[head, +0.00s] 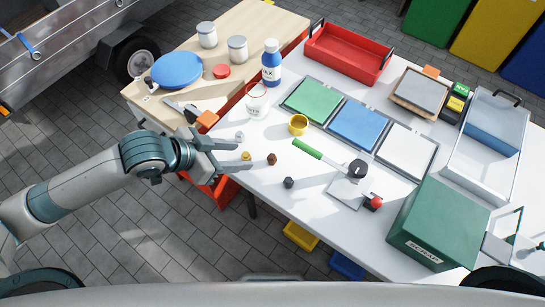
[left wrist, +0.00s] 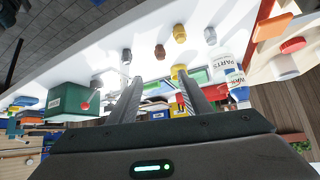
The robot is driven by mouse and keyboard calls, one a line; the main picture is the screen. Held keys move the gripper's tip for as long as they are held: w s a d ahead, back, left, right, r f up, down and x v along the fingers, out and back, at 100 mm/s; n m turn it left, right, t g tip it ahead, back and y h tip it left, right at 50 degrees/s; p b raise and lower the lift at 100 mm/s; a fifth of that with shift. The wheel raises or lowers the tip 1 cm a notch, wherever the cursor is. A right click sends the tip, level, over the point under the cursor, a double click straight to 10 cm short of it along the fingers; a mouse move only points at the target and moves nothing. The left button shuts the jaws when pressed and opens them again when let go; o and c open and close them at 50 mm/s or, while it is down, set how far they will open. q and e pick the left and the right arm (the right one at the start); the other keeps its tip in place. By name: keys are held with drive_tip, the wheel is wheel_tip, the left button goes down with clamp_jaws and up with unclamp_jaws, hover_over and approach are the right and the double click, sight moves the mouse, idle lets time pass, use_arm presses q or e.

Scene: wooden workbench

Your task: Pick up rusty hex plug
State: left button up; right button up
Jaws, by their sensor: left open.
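The rusty hex plug (head: 272,159) is a small brown piece on the white tabletop, near its front left edge. In the left wrist view the rusty plug (left wrist: 160,52) lies beyond the fingertips, between their lines. My left gripper (head: 246,154) is open and empty, its fingers pointing right toward the rusty plug. In the left wrist view both fingers of the gripper (left wrist: 159,77) are spread apart. A brass plug (head: 246,156) shows between the fingertips in the head view; I cannot tell its height gap to them. My right gripper is not in view.
A pale grey plug (head: 239,136) and a dark grey plug (head: 289,182) are nearby. A green box (head: 438,225) is at right.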

use_arm(q)
drive_tip(key=p, duration=0.2)
approach(271, 156)
drive_tip(key=x, duration=0.5)
drive_tip(key=shift+d+r, duration=0.1)
drive_tip(key=shift+d, duration=0.1)
drive_tip(key=shift+p+x, duration=0.65)
drive_tip(key=shift+x, duration=0.3)
drive_tip(key=shift+p+x, duration=0.4)
drive_tip(key=shift+x, duration=1.25)
drive_tip(key=shift+a, duration=0.15)
clamp_jaws()
